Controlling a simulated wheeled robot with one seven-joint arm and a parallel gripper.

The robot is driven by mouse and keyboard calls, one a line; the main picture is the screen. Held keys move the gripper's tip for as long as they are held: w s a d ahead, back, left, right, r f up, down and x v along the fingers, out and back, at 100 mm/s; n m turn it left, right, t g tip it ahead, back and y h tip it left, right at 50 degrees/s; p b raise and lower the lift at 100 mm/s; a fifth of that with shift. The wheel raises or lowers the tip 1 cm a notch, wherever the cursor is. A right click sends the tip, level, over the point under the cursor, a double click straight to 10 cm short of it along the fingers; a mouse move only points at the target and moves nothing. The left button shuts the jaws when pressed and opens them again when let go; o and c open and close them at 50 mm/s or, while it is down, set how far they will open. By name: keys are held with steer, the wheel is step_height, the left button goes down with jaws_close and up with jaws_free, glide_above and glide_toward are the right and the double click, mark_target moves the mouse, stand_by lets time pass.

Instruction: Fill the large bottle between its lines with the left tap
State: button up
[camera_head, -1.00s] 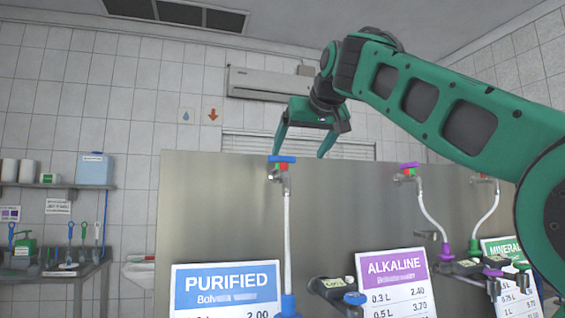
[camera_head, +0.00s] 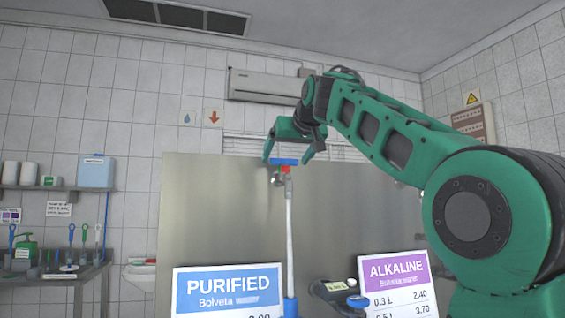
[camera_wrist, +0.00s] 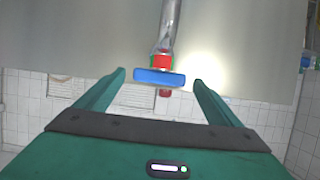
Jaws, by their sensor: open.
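The left tap (camera_head: 284,163) has a blue handle and a red collar, and stands at the top of the steel panel above a white hose (camera_head: 290,240). In the wrist view its blue handle (camera_wrist: 160,78) lies crosswise just ahead of my fingertips, about midway between them. My gripper (camera_head: 286,160) is open and empty, its fingers pointing down on either side of the tap handle in the head view. I cannot tell whether a finger touches it. The large bottle is not visible in either view.
A blue PURIFIED sign (camera_head: 228,292) and a purple ALKALINE sign (camera_head: 394,284) stand low before the steel panel (camera_head: 215,210). My arm covers the right taps. A shelf (camera_head: 60,187) with containers and a tool bench (camera_head: 60,275) are at the left.

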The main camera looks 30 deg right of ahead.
steer(key=shift+w+f, duration=0.1)
steer(key=shift+w, duration=0.1)
steer(key=c, duration=1)
steer(key=shift+c, duration=0.2)
steer(key=shift+w+a+r, duration=0.1)
steer(key=shift+r, duration=0.15)
steer(key=shift+w+a+r+m+g+h, duration=0.1)
steer(key=shift+m+g+h, duration=0.05)
steer(key=shift+m+h, duration=0.4)
steer(key=shift+a+r+m+g+h, duration=0.1)
steer(key=shift+m+g+h, duration=0.05)
steer(key=shift+m+h, duration=0.4)
steer(key=shift+f+m+g+h, duration=0.25)
steer(key=shift+m+g+h, duration=0.3)
steer(key=shift+h, duration=0.25)
steer(key=shift+f+m+h, duration=0.25)
steer(key=shift+m+h, duration=0.05)
steer(key=shift+m, duration=0.05)
